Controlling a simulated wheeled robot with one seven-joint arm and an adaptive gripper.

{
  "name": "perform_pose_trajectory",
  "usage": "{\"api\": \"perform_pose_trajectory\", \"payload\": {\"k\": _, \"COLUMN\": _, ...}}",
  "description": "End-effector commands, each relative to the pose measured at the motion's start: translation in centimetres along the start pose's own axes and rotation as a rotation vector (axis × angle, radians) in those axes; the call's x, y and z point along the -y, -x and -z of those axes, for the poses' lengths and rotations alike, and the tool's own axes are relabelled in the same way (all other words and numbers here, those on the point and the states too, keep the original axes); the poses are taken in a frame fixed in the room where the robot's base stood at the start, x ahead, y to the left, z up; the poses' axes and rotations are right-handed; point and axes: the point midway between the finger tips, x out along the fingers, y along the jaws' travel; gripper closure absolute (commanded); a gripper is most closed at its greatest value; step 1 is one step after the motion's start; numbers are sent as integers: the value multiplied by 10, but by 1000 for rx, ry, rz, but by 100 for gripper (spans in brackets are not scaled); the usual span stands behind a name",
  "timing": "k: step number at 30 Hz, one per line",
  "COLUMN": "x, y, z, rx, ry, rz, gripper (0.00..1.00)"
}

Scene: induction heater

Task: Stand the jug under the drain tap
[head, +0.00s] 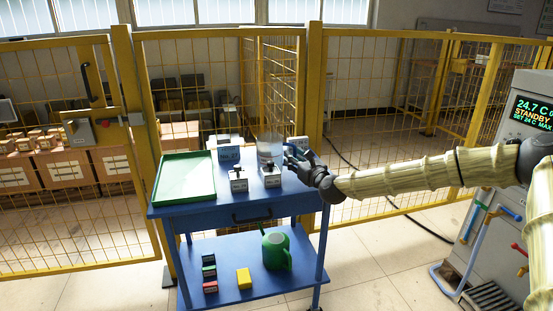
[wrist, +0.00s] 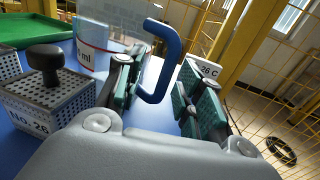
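The clear jug (head: 270,148) stands on the blue trolley's top, towards the back right. In the wrist view the jug (wrist: 105,40) shows a red line, part of a "ml" mark and a blue handle (wrist: 174,48). My gripper (head: 299,155) is at the jug's right side. In the wrist view my gripper (wrist: 163,75) is open, with the handle between its fingers, nearer the left one. A gap shows on the right. Pipes with a blue-handled tap (head: 510,213) and a red-handled tap (head: 519,249) are on the grey machine (head: 530,90); no label tells which is the drain.
Small numbered perforated blocks with black knobs (head: 238,180) stand close to the jug. A green tray (head: 185,178) is at the trolley's left. A green can (head: 276,248) and a yellow block (head: 244,278) are on the lower shelf. Yellow fencing stands behind.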

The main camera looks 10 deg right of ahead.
Motion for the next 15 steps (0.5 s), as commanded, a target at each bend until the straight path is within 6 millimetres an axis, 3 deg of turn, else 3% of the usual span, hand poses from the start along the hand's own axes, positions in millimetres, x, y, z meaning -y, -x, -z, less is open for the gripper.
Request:
{"api": "perform_pose_trajectory", "payload": {"k": 2, "x": 0, "y": 0, "z": 0, "rx": 0, "ry": 0, "rz": 0, "gripper": 63}}
{"api": "perform_pose_trajectory", "payload": {"k": 8, "x": 0, "y": 0, "z": 0, "rx": 0, "ry": 0, "rz": 0, "gripper": 98}}
{"api": "perform_pose_trajectory", "payload": {"k": 15, "x": 0, "y": 0, "z": 0, "rx": 0, "ry": 0, "rz": 0, "gripper": 100}}
